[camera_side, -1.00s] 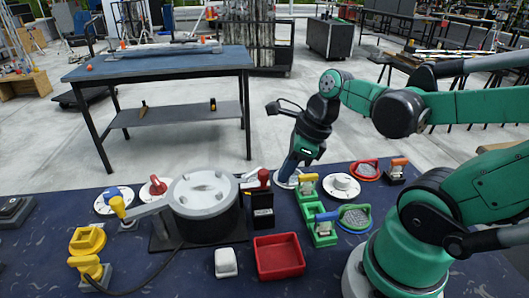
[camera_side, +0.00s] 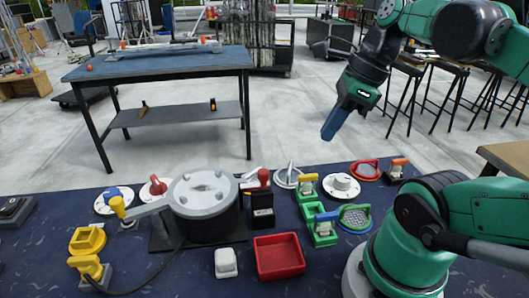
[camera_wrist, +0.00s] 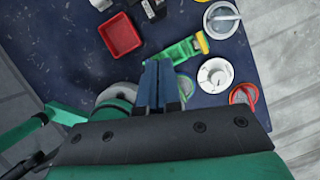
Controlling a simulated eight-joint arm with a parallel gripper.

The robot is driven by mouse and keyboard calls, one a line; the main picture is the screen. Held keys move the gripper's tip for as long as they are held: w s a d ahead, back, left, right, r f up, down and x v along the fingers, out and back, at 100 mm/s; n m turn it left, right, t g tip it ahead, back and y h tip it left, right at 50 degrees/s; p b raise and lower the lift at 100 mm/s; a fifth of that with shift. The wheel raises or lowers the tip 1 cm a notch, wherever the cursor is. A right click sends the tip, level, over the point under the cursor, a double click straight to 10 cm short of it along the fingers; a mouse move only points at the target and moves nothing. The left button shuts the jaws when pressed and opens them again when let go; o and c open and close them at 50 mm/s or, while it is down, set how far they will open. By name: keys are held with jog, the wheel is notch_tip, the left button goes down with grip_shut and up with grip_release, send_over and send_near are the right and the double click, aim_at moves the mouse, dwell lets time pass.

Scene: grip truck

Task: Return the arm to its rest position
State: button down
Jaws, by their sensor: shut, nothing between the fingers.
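My gripper (camera_side: 331,134) is raised well above the far right part of the blue table (camera_side: 40,250), pointing down and slightly left, with its blue fingers together and nothing held. In the wrist view, the closed blue fingers (camera_wrist: 160,90) show at the middle, over the table with its items far below. My green arm bends up and out of the top right of the side view. My green base stands at the table's lower right.
Below the gripper stand a round grey switch (camera_side: 290,176), a white dial (camera_side: 341,185), green blocks (camera_side: 318,228) and a red ring (camera_side: 365,170). A grey cylindrical device (camera_side: 203,195) and a red tray (camera_side: 278,257) sit to the left. The air around the gripper is clear.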

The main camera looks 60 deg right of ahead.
jog(key=w+a+f+n+t, duration=0.1)
jog(key=w+f+n, duration=0.1)
jog(key=n, duration=0.7)
jog(key=w+a+f+n+t+h, duration=0.1)
jog(key=w+n, duration=0.3)
jog(key=n, duration=0.5)
jog(key=w+a+f+n+h, duration=0.1)
jog(key=w+a+f+n, duration=0.2)
jog(key=n, duration=0.7)
jog(key=shift+w+a+t, duration=0.1)
jog(key=shift+a+t, duration=0.15)
jog(key=shift+t, duration=0.15)
jog(key=n, duration=0.2)
jog(key=shift+w+a+f+n, duration=0.1)
jog(key=shift+w+a+n, duration=0.15)
jog(key=shift+a+n, duration=0.15)
